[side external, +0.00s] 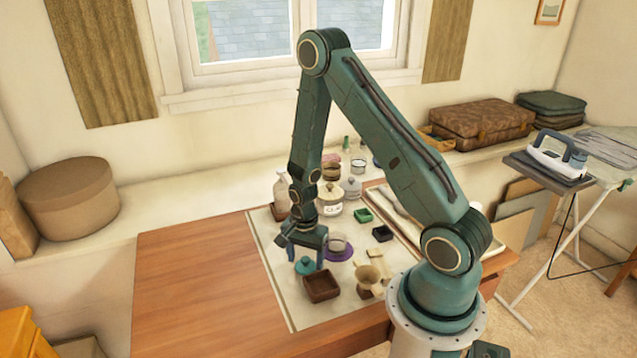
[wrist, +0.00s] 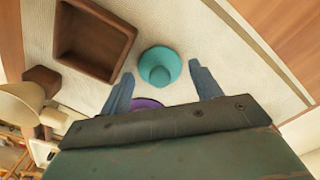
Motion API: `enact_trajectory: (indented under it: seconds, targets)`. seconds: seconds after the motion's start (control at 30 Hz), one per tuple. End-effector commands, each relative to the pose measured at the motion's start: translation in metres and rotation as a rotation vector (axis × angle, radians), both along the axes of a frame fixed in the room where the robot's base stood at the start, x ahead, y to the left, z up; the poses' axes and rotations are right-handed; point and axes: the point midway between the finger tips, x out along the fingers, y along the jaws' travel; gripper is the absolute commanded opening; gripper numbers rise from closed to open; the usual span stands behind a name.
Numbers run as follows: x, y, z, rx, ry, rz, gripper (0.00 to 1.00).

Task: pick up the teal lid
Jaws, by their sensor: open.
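The teal lid (side external: 305,266) is a small round lid with a raised knob, lying on the pale mat (side external: 285,290). In the wrist view the teal lid (wrist: 160,66) lies just beyond the fingertips, between their lines. My gripper (side external: 307,255) is open and empty, pointing down above the lid. In the wrist view its two blue fingers (wrist: 160,75) stand apart on either side of the lid's near edge. I cannot tell the exact height of the fingertips over the lid.
A brown square tray (side external: 322,286) sits close beside the lid. A purple disc (side external: 339,252) lies behind it, partly hidden by my gripper in the wrist view. A tan wooden piece (side external: 369,278), jars and small dishes stand further right and back. Bare wooden table (side external: 195,280) is free at left.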

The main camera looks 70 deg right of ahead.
Motion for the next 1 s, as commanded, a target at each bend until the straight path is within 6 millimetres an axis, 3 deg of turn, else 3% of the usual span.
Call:
enact_trajectory:
  seconds: [0.2, 0.67, 0.7, 0.87, 1.0]
  targets:
    - [-0.0001, 0.0001, -0.0092, 0.000, 0.000, 0.000, 0.64]
    - [-0.0001, 0.0001, -0.0092, 0.000, 0.000, 0.000, 0.64]
    - [-0.0001, 0.0001, -0.0092, 0.000, 0.000, 0.000, 0.62]
    - [-0.0001, 0.0001, -0.0092, 0.000, 0.000, 0.000, 0.30]
    - [-0.0001, 0.0001, -0.0091, 0.000, 0.000, 0.000, 0.30]
